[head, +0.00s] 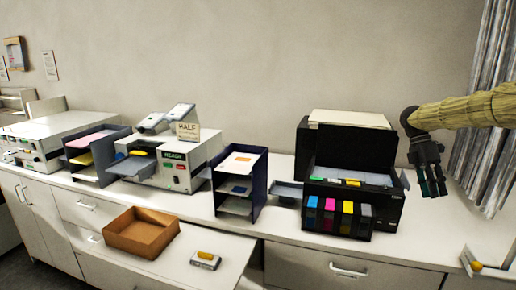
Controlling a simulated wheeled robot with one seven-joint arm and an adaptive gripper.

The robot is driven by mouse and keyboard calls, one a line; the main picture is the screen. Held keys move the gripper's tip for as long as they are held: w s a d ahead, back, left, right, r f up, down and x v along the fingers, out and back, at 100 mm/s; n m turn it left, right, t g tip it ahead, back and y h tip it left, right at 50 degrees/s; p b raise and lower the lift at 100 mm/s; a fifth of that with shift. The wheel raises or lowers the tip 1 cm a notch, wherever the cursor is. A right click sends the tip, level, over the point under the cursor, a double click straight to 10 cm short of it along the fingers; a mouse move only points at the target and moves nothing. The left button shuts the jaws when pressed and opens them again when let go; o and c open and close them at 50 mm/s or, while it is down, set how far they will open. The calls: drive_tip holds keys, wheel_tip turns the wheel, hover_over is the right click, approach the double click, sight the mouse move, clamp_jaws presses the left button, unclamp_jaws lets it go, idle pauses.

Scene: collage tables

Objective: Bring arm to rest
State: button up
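My arm (470,112), in a straw-coloured sleeve, reaches in from the right edge in the head view. My gripper (432,188) hangs from its end with the fingers pointing down, to the right of the black printer (352,180). The fingertips look dark teal. Nothing is visibly held, but the finger gap is too small to judge. The gripper appears to be above the counter (410,235), though its exact height is unclear.
Grey curtains (490,110) hang behind the arm. The printer has coloured cartridges (347,210) in front. A dark paper rack (240,185), a white machine (178,158) and a brown tray (142,232) stand left.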

wheel_tip(320, 180, down, 24)
drive_tip(key=a+n+t+h+b, duration=0.2)
drive_tip(key=n+t+h+b, duration=0.15)
drive_tip(key=n+h, duration=0.9)
drive_tip(key=s+a+f+n+t+y+b, duration=0.2)
drive_tip(key=s+a+f+n+t, duration=0.3)
drive_tip(key=f+n, duration=0.65)
drive_tip(key=s+a+f+n+t+y+b, duration=0.1)
drive_tip(key=a+f+n+t+y+b, duration=0.25)
drive_tip(key=a+f+n, duration=0.55)
drive_tip(key=s+a+f+n+y+b, duration=0.1)
drive_tip(key=s+a+f+n+y, duration=0.1)
drive_tip(key=s+a+f+n, duration=0.5)
drive_tip(key=s+a+f+n+y+b, duration=0.1)
drive_tip(key=s+a+f+n+y, duration=0.3)
drive_tip(key=s+f, duration=0.55)
drive_tip(key=s+a+f+n+g+y, duration=0.1)
drive_tip(key=s+a+n+g, duration=0.1)
drive_tip(key=s, duration=0.5)
drive_tip(key=s+a+f+n+g+y+b, duration=0.1)
drive_tip(key=s+a+f+n+g, duration=0.1)
drive_tip(key=s+n, duration=0.3)
drive_tip(key=s+a+f+n+g+y+b, duration=0.1)
drive_tip(key=s+a+n, duration=0.2)
drive_tip(key=s, duration=0.8)
drive_tip(key=shift+s+a+f+n+g, duration=0.15)
drive_tip(key=shift+a+f+n+g, duration=0.1)
drive_tip(key=shift+a+n+g, duration=0.15)
